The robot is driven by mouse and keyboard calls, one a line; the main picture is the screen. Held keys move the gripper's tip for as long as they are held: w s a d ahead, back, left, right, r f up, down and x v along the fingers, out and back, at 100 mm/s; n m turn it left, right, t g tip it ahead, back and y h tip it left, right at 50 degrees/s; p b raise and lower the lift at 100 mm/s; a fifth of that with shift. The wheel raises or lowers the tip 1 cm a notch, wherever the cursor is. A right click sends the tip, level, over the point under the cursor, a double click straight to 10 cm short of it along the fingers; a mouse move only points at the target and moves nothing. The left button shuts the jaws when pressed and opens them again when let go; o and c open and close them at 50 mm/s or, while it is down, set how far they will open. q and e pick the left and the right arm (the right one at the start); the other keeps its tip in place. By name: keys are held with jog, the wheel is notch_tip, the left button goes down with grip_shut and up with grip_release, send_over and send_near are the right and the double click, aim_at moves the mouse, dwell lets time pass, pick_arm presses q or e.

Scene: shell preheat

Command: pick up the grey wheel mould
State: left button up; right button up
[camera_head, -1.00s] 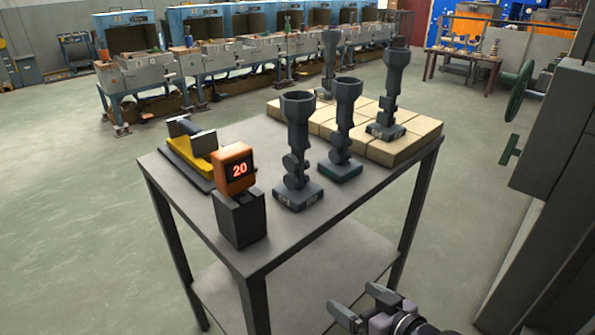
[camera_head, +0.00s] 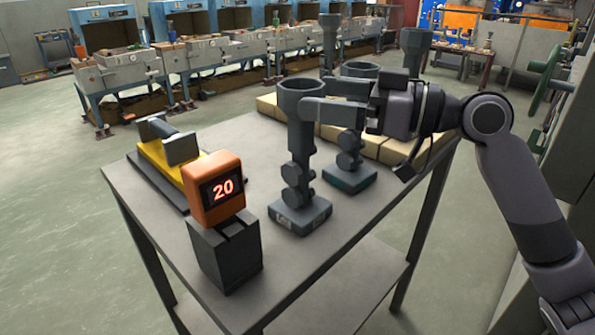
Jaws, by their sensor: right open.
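The front grey mould (camera_head: 298,153) stands upright on the table, with a funnel-like cup on top, round wheel-like discs on its stem and a labelled square base. A similar mould (camera_head: 348,160) with a dark greenish base stands behind it to the right. My right gripper (camera_head: 342,97) is open at cup height. Its near finger overlaps the right side of the front mould's cup in the picture; I cannot tell whether they touch. The gripper partly hides the second mould's upper stem. My left gripper is not in view.
More moulds, one at the back (camera_head: 329,42) and one at the right (camera_head: 414,44), stand behind my arm near pale blocks (camera_head: 268,105). An orange display reading 20 (camera_head: 213,188) sits on a dark block at the table's front left. A yellow fixture (camera_head: 160,160) lies behind it.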

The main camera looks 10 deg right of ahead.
aim_at(289, 91)
jog(key=p+x, duration=0.1)
jog(key=x, duration=0.5)
jog(key=shift+s+a+r, duration=0.1)
grip_shut()
